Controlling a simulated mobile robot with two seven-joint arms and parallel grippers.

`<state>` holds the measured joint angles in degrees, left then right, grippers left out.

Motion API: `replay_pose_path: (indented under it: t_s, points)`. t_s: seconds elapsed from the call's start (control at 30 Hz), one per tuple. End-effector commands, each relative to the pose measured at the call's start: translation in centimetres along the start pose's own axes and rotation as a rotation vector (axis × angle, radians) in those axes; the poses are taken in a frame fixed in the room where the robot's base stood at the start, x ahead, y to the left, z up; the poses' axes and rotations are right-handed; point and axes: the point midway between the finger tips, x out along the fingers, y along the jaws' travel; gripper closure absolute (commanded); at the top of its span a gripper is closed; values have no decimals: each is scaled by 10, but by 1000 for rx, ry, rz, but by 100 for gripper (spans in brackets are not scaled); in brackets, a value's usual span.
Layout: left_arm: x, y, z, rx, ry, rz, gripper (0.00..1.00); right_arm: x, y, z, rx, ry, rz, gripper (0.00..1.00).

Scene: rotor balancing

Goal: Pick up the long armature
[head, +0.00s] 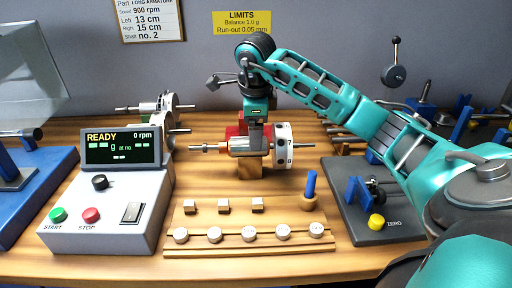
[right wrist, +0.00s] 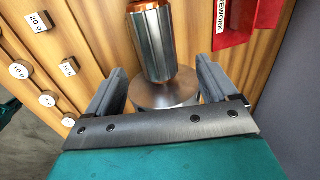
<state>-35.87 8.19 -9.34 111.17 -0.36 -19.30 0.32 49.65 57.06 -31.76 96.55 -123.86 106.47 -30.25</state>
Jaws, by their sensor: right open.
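An armature (head: 243,146) with a steel core, copper windings, a shaft out of both ends and a white numbered disc (head: 283,146) lies level on a wooden block (head: 250,168) at mid-table. My right gripper (head: 256,130) points down over its core from above. In the right wrist view the open jaws (right wrist: 160,75) stand either side of the armature's steel core (right wrist: 152,42) and a round metal face; contact cannot be told. Another armature (head: 165,104) with a pale disc lies behind the display box. My left gripper is not in view.
The balancing display box (head: 120,148) reads READY, 0 rpm. In front is a wooden weight board (head: 190,250) with several round and square weights. A red bin (right wrist: 232,30) lies beside the armature. A grey stand (head: 350,215) with a yellow knob is at right, blue equipment (head: 40,195) at left.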

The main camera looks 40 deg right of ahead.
Motion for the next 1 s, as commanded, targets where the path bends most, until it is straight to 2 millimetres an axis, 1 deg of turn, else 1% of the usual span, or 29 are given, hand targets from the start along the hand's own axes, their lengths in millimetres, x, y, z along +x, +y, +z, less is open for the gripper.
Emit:
replay_pose_path:
  t_s: [0.03, 0.1, 0.23, 0.33, 0.53, 0.57, 1.0]
  points:
    - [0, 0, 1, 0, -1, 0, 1, 10, 3, -1, -1, 2, 4, 14]
    - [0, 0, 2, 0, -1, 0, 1, 20, 5, -2, -1, 2, 5, 14]
    - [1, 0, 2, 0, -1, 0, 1, 36, 4, -2, 1, 1, 3, 14]
    - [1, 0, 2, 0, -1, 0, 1, 41, 4, -2, 1, 0, 0, 14]
    - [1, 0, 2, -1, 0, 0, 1, 41, 4, -2, 1, 0, -1, 14]
    - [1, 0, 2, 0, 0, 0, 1, 41, 4, -2, 1, 0, -1, 16]
    - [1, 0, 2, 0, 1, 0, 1, 41, 4, -2, 1, 0, 0, 58]
